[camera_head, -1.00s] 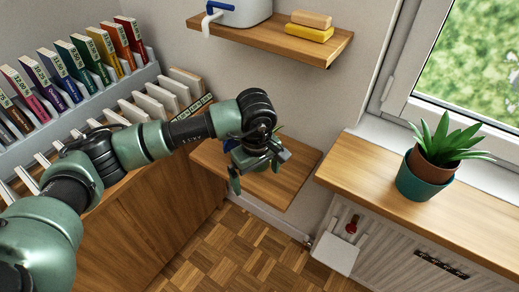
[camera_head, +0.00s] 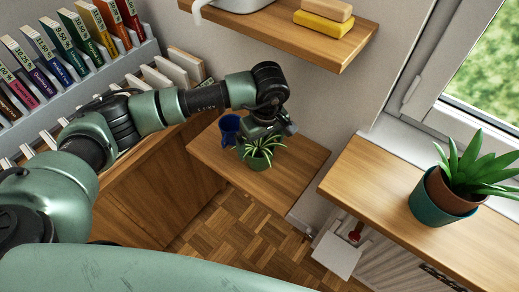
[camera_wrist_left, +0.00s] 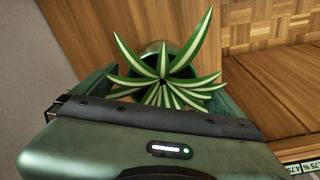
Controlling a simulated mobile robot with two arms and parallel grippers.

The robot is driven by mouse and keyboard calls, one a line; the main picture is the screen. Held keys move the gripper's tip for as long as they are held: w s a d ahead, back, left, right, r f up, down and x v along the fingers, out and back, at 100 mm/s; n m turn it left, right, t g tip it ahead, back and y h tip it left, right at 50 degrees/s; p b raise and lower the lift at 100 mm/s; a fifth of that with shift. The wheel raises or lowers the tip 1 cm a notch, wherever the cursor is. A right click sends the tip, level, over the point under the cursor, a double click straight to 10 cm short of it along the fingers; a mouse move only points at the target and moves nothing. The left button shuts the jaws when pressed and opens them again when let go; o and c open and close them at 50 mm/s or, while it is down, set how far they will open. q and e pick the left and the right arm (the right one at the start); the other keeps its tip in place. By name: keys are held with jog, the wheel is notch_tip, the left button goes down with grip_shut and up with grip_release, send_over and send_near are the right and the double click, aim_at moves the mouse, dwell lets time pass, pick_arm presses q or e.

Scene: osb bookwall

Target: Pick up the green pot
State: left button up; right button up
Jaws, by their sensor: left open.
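A small green pot (camera_head: 259,162) with a striped spider plant stands on the low wooden shelf in the head view. In the left wrist view, the green-and-white leaves (camera_wrist_left: 165,78) spread in front of my gripper, with part of the pot (camera_wrist_left: 152,48) behind them. My left gripper (camera_head: 264,138) is open, at the plant, with its fingers (camera_wrist_left: 160,95) on either side of the leaves. The leaves and gripper hide much of the pot, so I cannot tell whether the fingers touch it.
A blue mug (camera_head: 229,128) stands close behind and left of the pot. A larger teal pot (camera_head: 432,207) with a spiky plant is on the windowsill (camera_head: 365,195). An upper shelf (camera_head: 300,42) overhangs at the back. A book rack (camera_head: 120,66) is at the left.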

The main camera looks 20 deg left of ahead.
pick_arm(q)
jog(key=f, duration=0.2)
jog(key=a+f+p, duration=0.1)
jog(key=f, duration=0.1)
jog(key=shift+w+f, duration=0.15)
jog(key=shift+f, duration=0.35)
jog(key=shift+w, duration=0.1)
jog(key=c, duration=2)
jog(key=shift+o, duration=0.2)
jog(key=shift+r, duration=0.1)
